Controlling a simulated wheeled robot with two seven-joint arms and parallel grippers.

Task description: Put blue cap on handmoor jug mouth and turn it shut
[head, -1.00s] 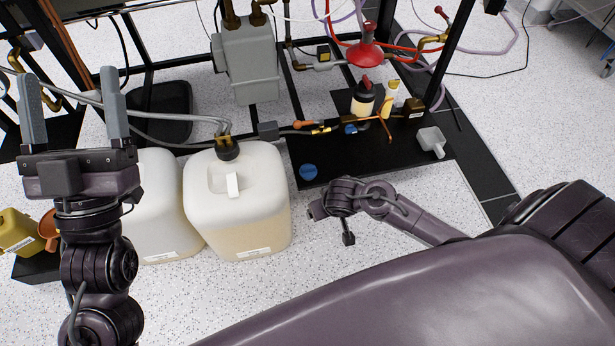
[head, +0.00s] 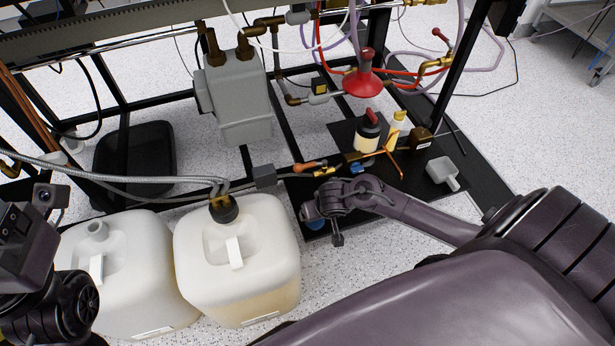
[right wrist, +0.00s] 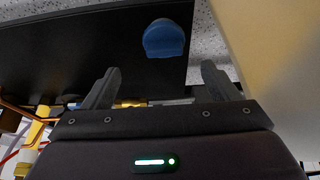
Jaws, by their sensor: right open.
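The blue cap (right wrist: 165,38) lies on the black base plate, ahead of my right gripper's fingertips and apart from them. In the head view the cap (head: 315,223) is partly hidden by my right wrist. My right gripper (right wrist: 160,82) is open and empty. Two white jugs stand side by side on the floor. The left jug (head: 135,265) has a bare, uncapped mouth (head: 96,230). The right jug (head: 245,265) has a black fitting with hoses in its mouth. The labels are unreadable. My left gripper (head: 25,240) is at the left edge; its fingers do not show.
The black base plate (head: 425,190) carries a small bottle with a red-and-black top (head: 368,132), a yellow bottle (head: 395,130) and a grey scoop-like piece (head: 442,172). A grey box (head: 238,100) hangs on the frame behind the jugs. Hoses cross behind the jugs. Speckled floor is clear at front.

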